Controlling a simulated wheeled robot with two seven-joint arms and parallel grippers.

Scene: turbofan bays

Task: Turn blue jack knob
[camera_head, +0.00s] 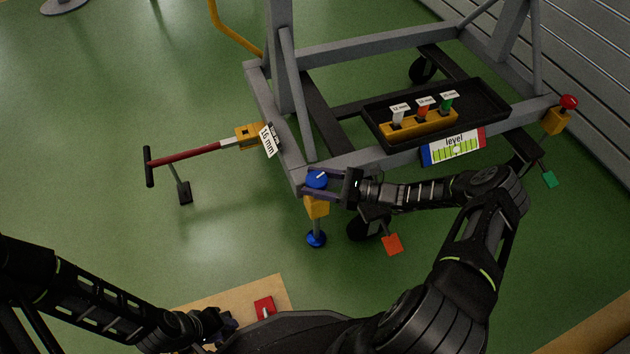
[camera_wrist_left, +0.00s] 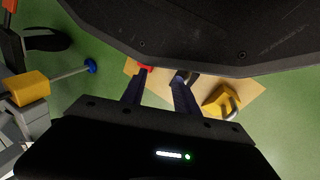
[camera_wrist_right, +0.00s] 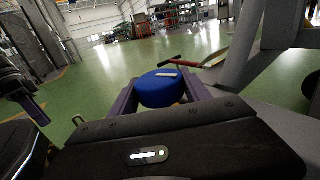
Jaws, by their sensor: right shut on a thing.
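The blue jack knob (camera_head: 317,179) sits on top of a yellow jack block (camera_head: 317,208) at the near corner of the grey stand. Below the block is a rod with a blue foot (camera_head: 316,239). My right gripper (camera_head: 312,186) reaches in from the right, its fingers on either side of the knob, shut on it. In the right wrist view the knob (camera_wrist_right: 160,92) sits between both fingers, with a white mark on its top. My left gripper (camera_head: 226,328) is low at the left, open and empty; its fingers (camera_wrist_left: 160,82) show apart in the left wrist view.
A level gauge (camera_head: 453,147) is on the stand's front beam, below a black tray (camera_head: 487,101) with a yellow tagged holder (camera_head: 420,124). A red-handled tow bar (camera_head: 187,157) sticks out left. A red-topped jack (camera_head: 568,102) stands far right. Green floor is free at left.

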